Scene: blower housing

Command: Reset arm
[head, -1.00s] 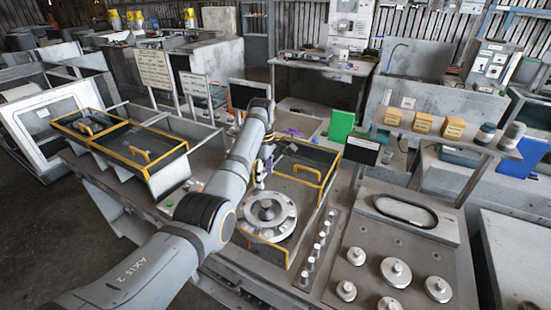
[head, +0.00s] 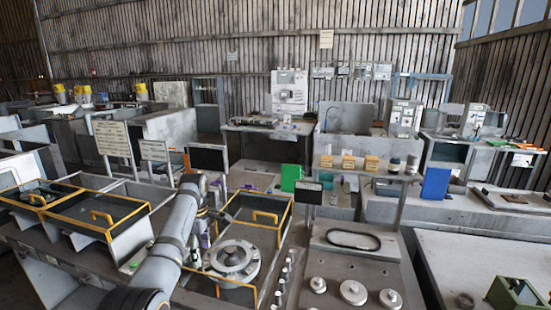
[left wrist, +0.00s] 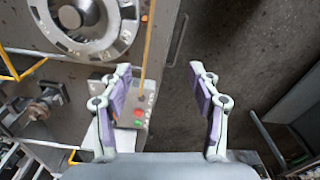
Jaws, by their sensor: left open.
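My left arm reaches in from the bottom left in the head view. Its gripper (head: 204,240) hangs low beside the left edge of a round grey metal housing (head: 234,257) with a ring of holes or marks and a raised hub. In the left wrist view my left gripper (left wrist: 160,72) has its two purple-padded fingers wide apart with nothing between them. The round housing (left wrist: 112,42) lies beyond the left finger there, apart from it. My right gripper is in neither view.
A control box with red and green buttons (left wrist: 131,116) lies below, partly behind the left finger. A yellow-framed bin (head: 254,215) stands behind the housing. A plate with several round knobs (head: 353,292) is to the right. Dark open floor (left wrist: 243,50) shows right of the gripper.

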